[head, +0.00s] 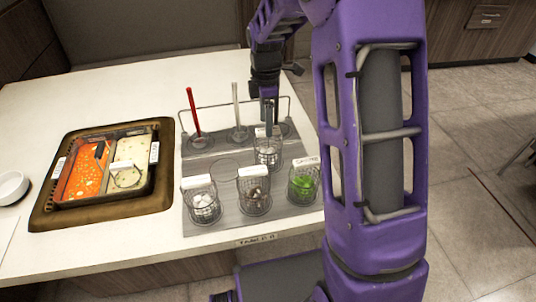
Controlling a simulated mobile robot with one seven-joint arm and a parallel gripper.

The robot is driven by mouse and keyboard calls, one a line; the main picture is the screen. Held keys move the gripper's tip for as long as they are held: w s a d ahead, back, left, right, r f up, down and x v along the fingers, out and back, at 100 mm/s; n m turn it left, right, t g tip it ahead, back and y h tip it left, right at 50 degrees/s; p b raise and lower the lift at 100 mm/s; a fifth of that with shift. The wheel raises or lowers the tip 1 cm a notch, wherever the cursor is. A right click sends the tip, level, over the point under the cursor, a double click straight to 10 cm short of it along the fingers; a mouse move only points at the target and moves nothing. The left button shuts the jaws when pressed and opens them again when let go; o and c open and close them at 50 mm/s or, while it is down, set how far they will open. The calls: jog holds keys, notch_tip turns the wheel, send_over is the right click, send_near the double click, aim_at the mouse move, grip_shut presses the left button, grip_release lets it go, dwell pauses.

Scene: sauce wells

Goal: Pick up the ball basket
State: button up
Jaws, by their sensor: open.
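Several wire mesh baskets with white label tags stand in a grey metal rack (230,222) on the counter. The front left basket (203,207) holds white, round-looking pieces, the front middle basket (254,197) brownish pieces, and the front right basket (304,186) green pieces. A further basket (268,155) stands behind them; its contents are unclear. The labels are too small to read, so I cannot be sure which is the ball basket. My gripper (269,122) points down at the rear basket's top, open; whether it touches the basket is unclear.
A red-handled ladle (193,112) and a pale-handled one (236,105) stand upright at the rack's back. A brown-framed well (45,211) with orange and pale soup lies left. A white bowl (12,187) sits at far left. The counter (110,95) behind is clear.

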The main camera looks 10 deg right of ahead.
aim_at(268, 147)
jog(key=f, duration=0.5)
jog(key=shift+w+d+b, duration=0.1)
jog(key=shift+w+b, duration=0.1)
jog(key=shift+b, duration=0.15)
jog(key=shift+r, duration=0.1)
grip_shut()
